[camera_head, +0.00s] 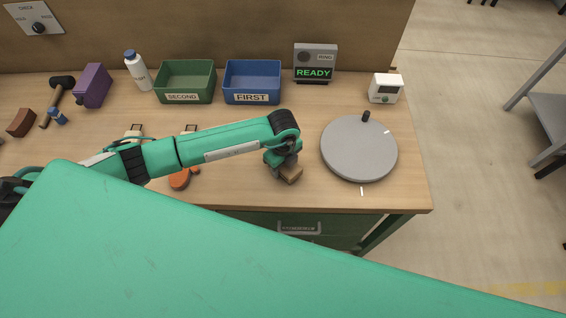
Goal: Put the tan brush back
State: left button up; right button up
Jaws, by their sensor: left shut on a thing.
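My left gripper (284,165) comes in from the left over the middle of the wooden table (330,197). It points down and is shut on a small tan block-like thing, which I take to be the tan brush (292,176). The brush's lower part shows under the fingers; its upper part is hidden by the gripper. I cannot tell whether it touches the table top. My right gripper is not in view.
A grey round turntable (358,150) lies right of the gripper. Behind stand a green SECOND bin (184,98), a blue FIRST bin (252,98), a READY display (315,62) and a white device (385,88). An orange thing (179,180) lies partly hidden below my arm.

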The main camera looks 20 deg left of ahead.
pick_arm(q)
jog(key=shift+f, duration=0.2)
jog(key=o, duration=0.9)
jog(key=shift+o, duration=0.2)
jog(key=shift+r, duration=0.1)
jog(key=shift+r, duration=0.5)
notch_tip(320, 180, up, 10)
jog(key=b, duration=0.4)
jog(key=shift+r, duration=0.65)
